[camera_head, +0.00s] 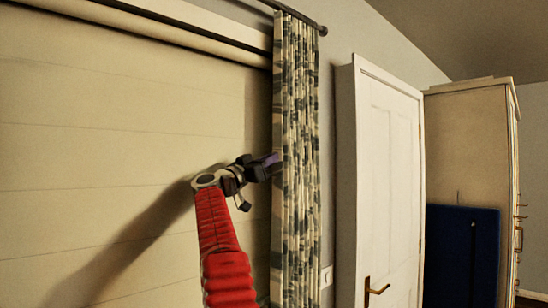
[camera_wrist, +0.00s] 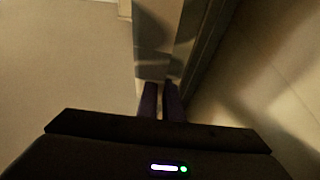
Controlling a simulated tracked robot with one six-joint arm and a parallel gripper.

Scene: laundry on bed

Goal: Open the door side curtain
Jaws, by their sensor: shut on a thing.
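The door side curtain (camera_head: 298,130) hangs from a dark rod, bunched in narrow folds, cream with a grey-green leaf pattern. It is gathered at the right end of the window, beside the white door. My gripper (camera_head: 275,160) is at the curtain's left edge, about mid-height, and is shut on that edge. In the wrist view my two dark purple fingers (camera_wrist: 161,100) are close together, with a strip of the patterned curtain (camera_wrist: 155,45) just ahead of them. The exact grip on the cloth is too dark to make out.
A pale blind (camera_head: 110,120) covers the window left of the curtain. The rod (camera_head: 308,20) ends just past the curtain. A white door (camera_head: 390,170) with a brass handle stands to the right, then a wardrobe (camera_head: 470,150) and a dark blue panel (camera_head: 462,255).

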